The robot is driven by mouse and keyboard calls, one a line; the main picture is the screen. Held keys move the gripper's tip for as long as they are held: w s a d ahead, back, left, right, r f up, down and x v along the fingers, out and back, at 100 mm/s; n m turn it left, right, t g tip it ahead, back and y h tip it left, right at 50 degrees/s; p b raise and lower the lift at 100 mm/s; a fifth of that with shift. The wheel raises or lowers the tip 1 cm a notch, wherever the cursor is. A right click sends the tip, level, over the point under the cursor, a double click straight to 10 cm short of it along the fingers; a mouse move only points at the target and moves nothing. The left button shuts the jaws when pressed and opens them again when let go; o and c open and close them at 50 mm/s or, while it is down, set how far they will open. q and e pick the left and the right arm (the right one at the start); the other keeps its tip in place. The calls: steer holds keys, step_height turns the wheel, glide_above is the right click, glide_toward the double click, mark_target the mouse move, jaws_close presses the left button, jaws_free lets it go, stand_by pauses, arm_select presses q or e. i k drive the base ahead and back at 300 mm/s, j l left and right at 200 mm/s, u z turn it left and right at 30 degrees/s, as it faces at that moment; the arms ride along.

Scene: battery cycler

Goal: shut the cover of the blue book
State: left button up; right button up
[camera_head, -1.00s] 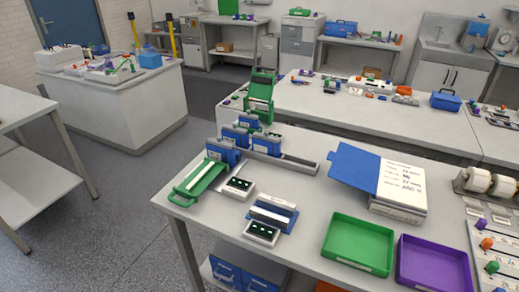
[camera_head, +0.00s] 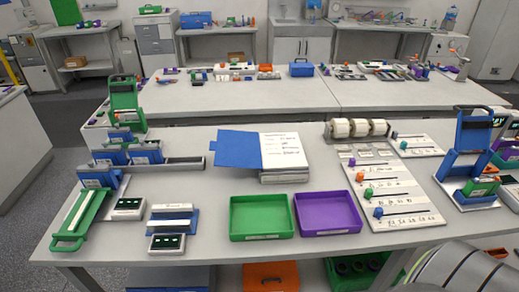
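The blue book lies open near the middle of the table in the head view. Its blue cover (camera_head: 238,149) is swung out to the left of the pages and appears tilted up off the table, with a small tab at its left edge. The white page (camera_head: 284,150) with handwriting faces up on the right, on top of a thick block of pages (camera_head: 284,177). Neither of my grippers shows in the view.
A green tray (camera_head: 261,236) and a purple tray (camera_head: 328,232) stand in front of the book. White rolls (camera_head: 358,128) stand at its right, behind a board with coloured knobs (camera_head: 395,190). Blue and green battery fixtures (camera_head: 130,155) fill the left.

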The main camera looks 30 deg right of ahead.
mark_target(232, 148)
steer(key=i+j+z, duration=0.2)
steer(key=j+z, duration=0.2)
steer(key=i+j+z, duration=0.15)
steer(key=j+z, duration=0.2)
steer(key=i+j+z, duration=0.1)
steer(key=j+z, duration=0.65)
steer(key=i+j, duration=0.05)
